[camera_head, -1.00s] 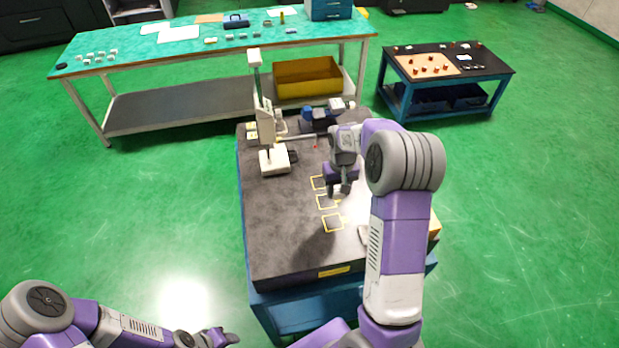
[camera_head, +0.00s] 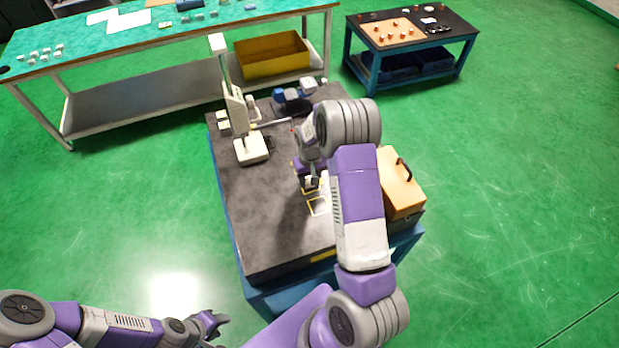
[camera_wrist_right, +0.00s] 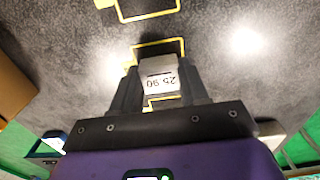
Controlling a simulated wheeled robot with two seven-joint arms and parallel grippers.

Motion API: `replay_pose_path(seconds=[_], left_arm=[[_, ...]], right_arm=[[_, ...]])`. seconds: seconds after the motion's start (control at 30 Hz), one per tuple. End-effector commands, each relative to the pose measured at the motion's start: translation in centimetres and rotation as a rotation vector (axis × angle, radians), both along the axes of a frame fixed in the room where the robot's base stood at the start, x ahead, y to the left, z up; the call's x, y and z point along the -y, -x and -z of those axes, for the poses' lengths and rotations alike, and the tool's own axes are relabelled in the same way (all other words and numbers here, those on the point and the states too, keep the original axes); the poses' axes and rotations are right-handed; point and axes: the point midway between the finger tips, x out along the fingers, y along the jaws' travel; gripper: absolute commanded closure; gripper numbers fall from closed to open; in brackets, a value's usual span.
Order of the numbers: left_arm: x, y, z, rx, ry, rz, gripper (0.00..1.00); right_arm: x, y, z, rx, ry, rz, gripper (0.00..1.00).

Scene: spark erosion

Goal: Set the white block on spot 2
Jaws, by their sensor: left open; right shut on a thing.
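The white block (camera_wrist_right: 158,80), marked with dark digits that appear upside down, is between the fingers of my right gripper (camera_wrist_right: 158,92). In the head view this gripper (camera_head: 310,184) is shut on it, low over the dark plate. In the right wrist view the block lies over a yellow square outline (camera_wrist_right: 160,43), covering its middle; I cannot tell whether it touches the plate. Another yellow outline (camera_wrist_right: 147,17) is at the top of that view. In the head view the nearest outline (camera_head: 318,207) shows below my right gripper; no spot numbers are readable. My left gripper (camera_head: 216,325) is open and empty, off the plate.
The dark plate (camera_head: 258,225) has free room at its left and front. A white height gauge (camera_head: 250,148) stands at its back left, near a blue device (camera_head: 293,97). An orange case (camera_head: 400,182) stands at the right. A green-topped bench (camera_head: 180,32) is behind.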

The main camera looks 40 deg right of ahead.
Motion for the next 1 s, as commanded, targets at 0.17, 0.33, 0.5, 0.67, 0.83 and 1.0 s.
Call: replay_pose_path(seconds=[0.17, 0.33, 0.5, 0.67, 0.83, 1.0], left_arm=[[0.0, 0.0, 0.0, 0.000, 0.000, 0.000, 0.57], [0.0, 0.0, 0.3, 0.000, 0.000, 0.000, 0.57], [0.0, 0.0, 0.3, 0.000, 0.000, 0.000, 0.57], [0.0, 0.0, 0.3, 0.000, 0.000, 0.000, 0.57], [0.0, 0.0, 0.2, 0.000, 0.000, 0.000, 0.57], [0.0, 0.0, 0.1, 0.000, 0.000, 0.000, 0.57]], right_arm=[[0.0, -0.1, 0.2, 0.004, 0.001, 0.000, 1.00], [0.0, -0.1, 0.5, 0.003, 0.001, 0.000, 1.00], [0.0, 0.0, 0.5, 0.002, 0.001, 0.000, 0.36], [0.0, 0.0, 0.5, 0.002, 0.001, 0.000, 0.30], [0.0, 0.0, 0.4, 0.002, 0.001, 0.000, 0.30], [0.0, -0.2, -1.1, 0.006, 0.002, 0.000, 0.30]])
